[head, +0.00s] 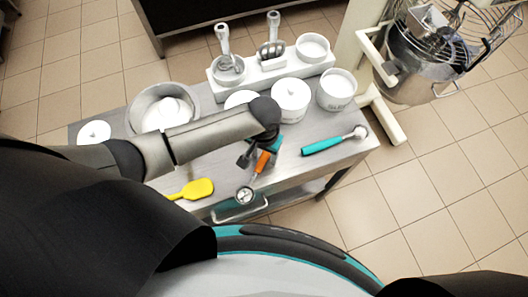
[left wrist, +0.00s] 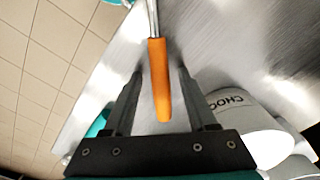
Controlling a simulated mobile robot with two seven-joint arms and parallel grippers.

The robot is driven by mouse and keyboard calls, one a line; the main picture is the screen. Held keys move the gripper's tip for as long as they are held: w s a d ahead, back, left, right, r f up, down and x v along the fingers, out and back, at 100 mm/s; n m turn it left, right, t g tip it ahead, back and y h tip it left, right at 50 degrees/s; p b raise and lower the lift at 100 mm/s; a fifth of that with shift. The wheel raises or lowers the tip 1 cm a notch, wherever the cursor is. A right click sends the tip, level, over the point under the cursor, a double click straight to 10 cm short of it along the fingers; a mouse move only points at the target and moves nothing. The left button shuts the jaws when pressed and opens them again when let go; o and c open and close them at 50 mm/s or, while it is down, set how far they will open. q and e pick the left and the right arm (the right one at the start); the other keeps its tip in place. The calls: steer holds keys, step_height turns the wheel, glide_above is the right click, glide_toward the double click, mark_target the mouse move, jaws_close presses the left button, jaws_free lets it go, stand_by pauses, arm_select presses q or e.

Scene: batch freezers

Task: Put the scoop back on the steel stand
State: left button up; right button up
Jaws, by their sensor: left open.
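A scoop with an orange handle (head: 263,161) lies on the steel table, its round metal head (head: 244,195) toward the front edge. My left gripper (head: 255,159) is over the handle. In the left wrist view, the orange handle (left wrist: 160,85) shows between the spread fingers of the gripper (left wrist: 160,73), with a gap on each side. A scoop with a teal handle (head: 322,146) lies to the right. A pale stand (head: 285,72) at the back edge bears two upright metal-handled tools (head: 223,42) and a white cup. My right gripper is not in view.
White tubs (head: 336,90) stand in front of the pale stand. A steel bowl (head: 148,97) is at the left, and a yellow spatula (head: 199,188) lies near the front edge. A lettered white tub (left wrist: 240,118) is close to the left gripper. A mixer (head: 408,65) stands beyond the table's right end.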

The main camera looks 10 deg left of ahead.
mark_target(264, 157)
arm_select(q)
step_height(264, 157, up, 12)
steer(key=p, duration=0.3)
steer(key=shift+r, duration=0.15)
stand_by(0.4)
